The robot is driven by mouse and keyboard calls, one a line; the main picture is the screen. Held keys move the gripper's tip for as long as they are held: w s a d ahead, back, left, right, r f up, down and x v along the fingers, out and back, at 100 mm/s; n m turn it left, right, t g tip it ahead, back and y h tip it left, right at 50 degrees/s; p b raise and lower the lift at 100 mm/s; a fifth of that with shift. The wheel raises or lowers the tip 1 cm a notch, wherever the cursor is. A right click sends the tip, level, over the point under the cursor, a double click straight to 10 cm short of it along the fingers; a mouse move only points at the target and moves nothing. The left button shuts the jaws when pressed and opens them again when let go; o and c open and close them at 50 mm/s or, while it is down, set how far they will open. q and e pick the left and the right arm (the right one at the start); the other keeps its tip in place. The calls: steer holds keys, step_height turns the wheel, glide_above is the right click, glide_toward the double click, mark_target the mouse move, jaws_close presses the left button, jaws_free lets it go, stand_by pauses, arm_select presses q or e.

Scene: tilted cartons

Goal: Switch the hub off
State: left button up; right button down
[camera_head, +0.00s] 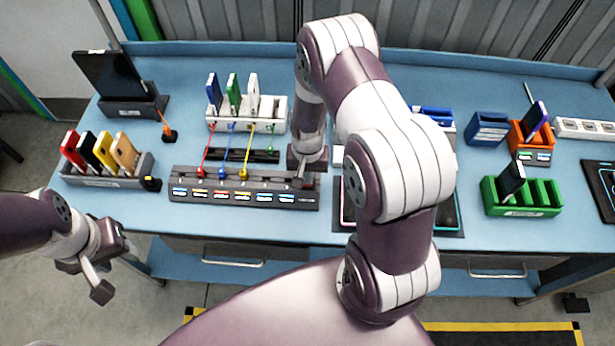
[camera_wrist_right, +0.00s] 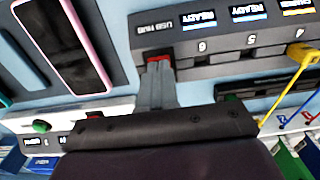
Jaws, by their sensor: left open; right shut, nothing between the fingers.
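The hub (camera_head: 245,190) is a long dark grey block near the table's front edge, with a row of small lit screens. In the right wrist view the hub (camera_wrist_right: 222,45) shows "USB HUB" lettering, "READY" screens and numbered ports, upside down. A red switch (camera_wrist_right: 158,59) sits at its "USB HUB" end. My right gripper (camera_wrist_right: 157,88) is shut and empty, its tips at the switch; I cannot tell whether they touch it. In the head view my right gripper (camera_head: 308,176) hides the switch. My left gripper (camera_head: 88,279) is open and empty, off the table's front left.
Red, blue and yellow cables (camera_head: 248,147) run from the hub toward a white rack (camera_head: 275,125) of devices. A rack of coloured devices (camera_head: 110,170) stands left. A phone tray (camera_head: 447,222) lies right of the hub. A green bin (camera_head: 524,203) stands further right.

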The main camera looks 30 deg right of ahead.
steer(key=shift+f, duration=0.1)
step_height(320, 180, up, 7)
steer(key=p, duration=0.6)
stand_by(0.4)
